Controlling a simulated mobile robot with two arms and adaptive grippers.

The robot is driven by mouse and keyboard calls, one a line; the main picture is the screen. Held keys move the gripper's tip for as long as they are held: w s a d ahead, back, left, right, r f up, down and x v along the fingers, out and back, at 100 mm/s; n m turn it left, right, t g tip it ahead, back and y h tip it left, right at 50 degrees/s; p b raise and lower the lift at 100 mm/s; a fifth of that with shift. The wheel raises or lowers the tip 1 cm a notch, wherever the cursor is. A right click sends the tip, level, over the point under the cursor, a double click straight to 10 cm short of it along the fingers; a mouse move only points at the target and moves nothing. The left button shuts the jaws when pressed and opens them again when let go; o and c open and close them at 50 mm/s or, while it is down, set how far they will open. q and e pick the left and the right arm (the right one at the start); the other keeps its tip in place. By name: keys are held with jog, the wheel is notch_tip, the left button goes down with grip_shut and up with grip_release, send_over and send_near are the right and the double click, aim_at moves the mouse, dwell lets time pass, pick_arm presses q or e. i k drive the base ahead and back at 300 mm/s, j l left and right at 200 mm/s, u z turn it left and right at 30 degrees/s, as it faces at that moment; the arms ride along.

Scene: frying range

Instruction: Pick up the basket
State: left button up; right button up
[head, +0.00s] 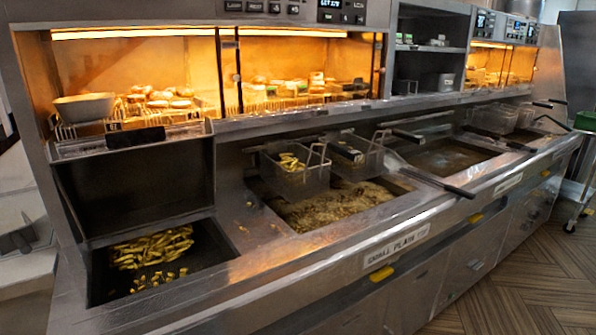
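A wire fry basket (297,182) with some fries in it hangs at the back edge of the nearest fryer vat, above bubbling oil (330,208). A second wire basket (362,165) hangs right beside it and also seems to hold a little food. Long dark handles reach out to the right of the baskets, but I cannot tell which handle belongs to which. More wire baskets (495,119) stand at the far fryer. I make out no gripper fingers on or near any basket.
A sunken bin (210,262) with loose fries lies at the left. Heated shelves (200,75) with food and a grey bowl (84,107) run above. A second oil vat (445,158) is farther right. The wooden floor (520,300) at right is clear.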

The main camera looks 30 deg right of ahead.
aim_at(293, 170)
jog(key=l, duration=1.4)
jog(key=i+l, duration=0.1)
jog(key=l, duration=1.25)
jog(key=i+l+u, duration=0.1)
jog(key=l, duration=0.85)
jog(key=i+l+u, duration=0.1)
jog(key=l, duration=0.85)
jog(key=i+l+u, duration=0.15)
jog(key=l, duration=0.85)
jog(key=k+j, duration=0.05)
